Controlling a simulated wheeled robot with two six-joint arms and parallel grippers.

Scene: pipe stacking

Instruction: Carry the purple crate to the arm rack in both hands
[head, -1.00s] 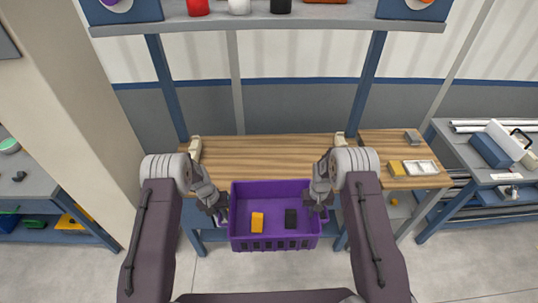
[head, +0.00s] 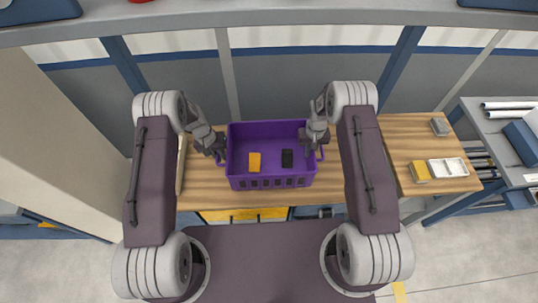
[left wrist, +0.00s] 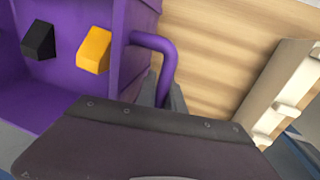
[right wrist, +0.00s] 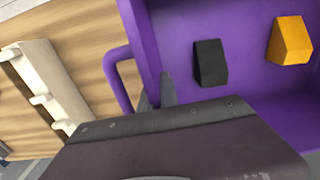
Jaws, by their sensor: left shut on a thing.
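The purple crate (head: 240,183) is level in front of me, over the wooden bench in the head view. It holds a yellow block (head: 254,161) and a black block (head: 287,158). My left gripper (head: 221,157) is shut on the crate's left handle, also seen in the left wrist view (left wrist: 160,45). My right gripper (head: 321,152) is at the right handle (right wrist: 112,72); its fingers are beside the handle and the crate wall, and their grip is partly hidden. A cream notched rail (left wrist: 288,92) stands on the bench left of the crate, another (right wrist: 45,85) right.
The wooden bench (head: 400,135) carries a yellow box (head: 420,171), a white tray (head: 450,168) and a grey block (head: 439,126) at right. A shelf (head: 300,15) crosses above. A yellow-fronted drawer (head: 240,214) shows below the bench edge. A side table with pipes stands far right.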

